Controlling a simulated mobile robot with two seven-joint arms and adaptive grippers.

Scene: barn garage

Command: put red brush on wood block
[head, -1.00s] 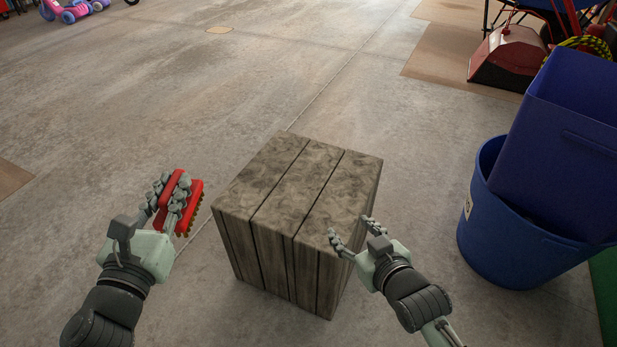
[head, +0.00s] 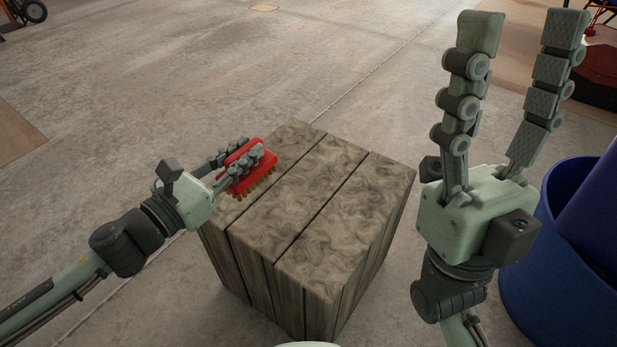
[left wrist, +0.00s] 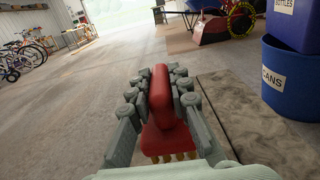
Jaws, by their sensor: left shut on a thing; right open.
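The red brush (head: 262,160) has tan bristles pointing down. My left gripper (head: 240,160) is shut on it, with fingers on both sides of its body. In the head view the brush is at the left edge of the wood block's top; I cannot tell whether its bristles touch the wood. The wood block (head: 315,200) is a grey-brown planked cube on the floor. In the left wrist view the brush (left wrist: 162,110) sits between the fingers, with the block's top (left wrist: 245,120) to its right. My right gripper (head: 510,90) is open, empty and raised, right of the block.
A blue bin (head: 545,250) stands right of my right gripper; the left wrist view shows its "CANS" label (left wrist: 273,78). A red machine (head: 597,75) is at the far right. The concrete floor (head: 200,80) behind and left of the block is clear.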

